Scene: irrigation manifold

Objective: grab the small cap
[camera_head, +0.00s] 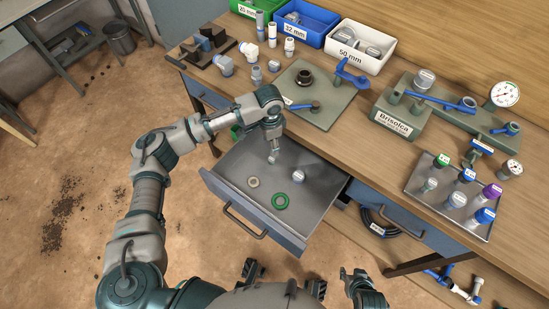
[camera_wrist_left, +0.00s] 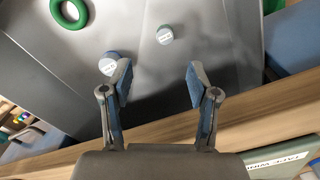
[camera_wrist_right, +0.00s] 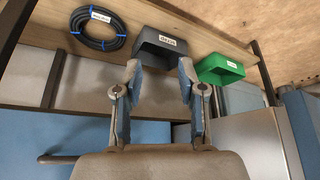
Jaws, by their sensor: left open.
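The small cap (camera_head: 253,182), round with a pale label, lies in the open grey drawer (camera_head: 232,168). In the left wrist view the small cap (camera_wrist_left: 165,36) lies ahead of the fingers, apart from both. A larger grey cap (camera_head: 298,174) lies to its right in the head view. In the left wrist view this larger cap (camera_wrist_left: 109,62) shows partly behind the left finger. My left gripper (camera_head: 273,158) is over the drawer, open and empty; its fingers also show in the left wrist view (camera_wrist_left: 158,83). My right gripper (camera_head: 356,279) is open and empty, below and right of the drawer.
A green ring (camera_head: 280,201) lies near the caps in the drawer. A hose coil (camera_wrist_right: 98,28) and bins (camera_wrist_right: 160,48) show in the right wrist view.

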